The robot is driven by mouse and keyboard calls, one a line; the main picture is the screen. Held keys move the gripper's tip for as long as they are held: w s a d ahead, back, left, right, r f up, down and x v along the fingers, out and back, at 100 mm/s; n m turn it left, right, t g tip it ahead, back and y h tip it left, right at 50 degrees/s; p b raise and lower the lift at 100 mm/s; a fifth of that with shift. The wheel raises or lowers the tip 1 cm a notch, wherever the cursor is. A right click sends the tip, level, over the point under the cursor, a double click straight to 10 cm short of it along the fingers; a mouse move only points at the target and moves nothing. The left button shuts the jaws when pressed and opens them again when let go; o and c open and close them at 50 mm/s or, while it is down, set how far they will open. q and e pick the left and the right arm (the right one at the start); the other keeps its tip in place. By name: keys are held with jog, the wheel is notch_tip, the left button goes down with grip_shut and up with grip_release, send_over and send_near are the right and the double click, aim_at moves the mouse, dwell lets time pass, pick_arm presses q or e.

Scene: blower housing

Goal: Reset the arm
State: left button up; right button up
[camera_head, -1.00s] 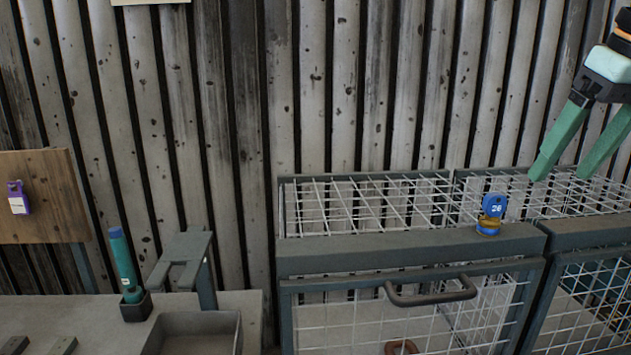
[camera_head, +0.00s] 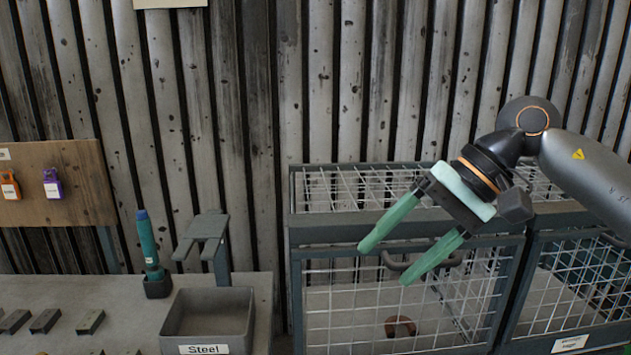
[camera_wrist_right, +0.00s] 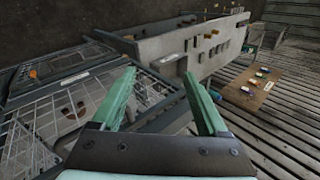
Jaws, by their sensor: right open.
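My right gripper (camera_head: 386,264) is open and empty, with its two green fingers spread and pointing down and to the left, in front of the wire-mesh cage (camera_head: 345,237). In the right wrist view the same gripper (camera_wrist_right: 160,75) shows its two fingers apart with nothing between them. My left gripper is in neither view.
Right of the first cage stands a second cage (camera_head: 568,246). A workbench (camera_head: 100,290) at left holds a "Steel" bin (camera_head: 209,327), a teal torch-like tool (camera_head: 147,240) and several dark blocks. A wooden board (camera_head: 70,180) carries orange (camera_head: 10,187) and purple (camera_head: 52,186) padlocks.

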jog(key=s+a+f+m+g+y, duration=0.1)
jog(key=a+f+m+g+y, duration=0.15)
jog(key=a+m+y, duration=0.4)
jog(key=s+a+f+m+g+y, duration=0.1)
jog(key=s+a+f+m+y, duration=0.15)
jog(key=a+m+y, duration=0.35)
jog(key=w+d+f+n+t+h, duration=0.25)
jog(key=f+n+t, duration=0.45)
jog(key=n, duration=0.4)
jog(key=w+d+f+n+t+h, duration=0.2)
jog(key=d+f+n+t+h, duration=0.15)
jog(key=f+n+t, duration=0.55)
jog(key=w+d+f+n+t+h, duration=0.2)
jog(key=d+f+n+t+h, duration=0.15)
jog(key=n, duration=0.95)
jog(key=s+d+f+m+g+h, duration=0.3)
jog(key=s+f+m, duration=0.5)
jog(key=f, duration=0.5)
jog(key=s+d+f+m+g+h, duration=0.4)
jog(key=s+f+m, duration=0.5)
jog(key=s+f, duration=0.3)
jog(key=shift+s+d+f+h, duration=0.35)
jog(key=shift+d+f+h, duration=0.5)
jog(key=shift+d, duration=0.25)
